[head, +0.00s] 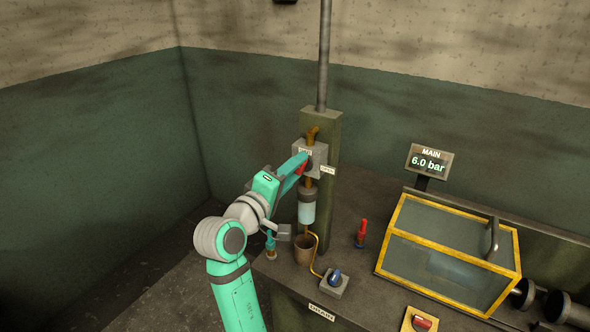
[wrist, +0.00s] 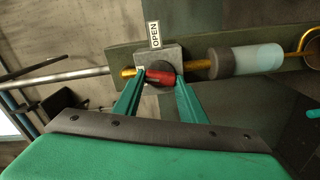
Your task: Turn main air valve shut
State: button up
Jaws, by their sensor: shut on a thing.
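The main air valve is a grey box (head: 318,152) on a vertical pipe against a green post. Its red handle (wrist: 160,77) sits on a dark round hub in the wrist view, lying roughly along the pipe. My gripper (wrist: 158,80) has one green finger on either side of the handle and is shut on it. In the head view my gripper (head: 304,162) reaches the valve from the left and partly covers the red handle. An OPEN label (wrist: 155,34) stands beside the box. Another small label (head: 305,150) on the box is too small to read.
The MAIN display (head: 430,162) reads 6.0 bar. A filter bowl (head: 307,208) hangs below the valve. On the bench are a cup (head: 304,250), a blue knob box (head: 334,282), a red-topped item (head: 361,233) and a yellow-framed clear case (head: 448,255).

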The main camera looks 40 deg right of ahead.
jog(key=shift+f+n, duration=0.1)
jog(key=shift+n, duration=1.5)
jog(key=o, duration=1.1)
jog(key=shift+c, duration=0.2)
jog(key=shift+a, duration=0.1)
jog(key=v, duration=1)
jog(key=shift+s+a, duration=0.15)
jog(key=shift+a, duration=0.15)
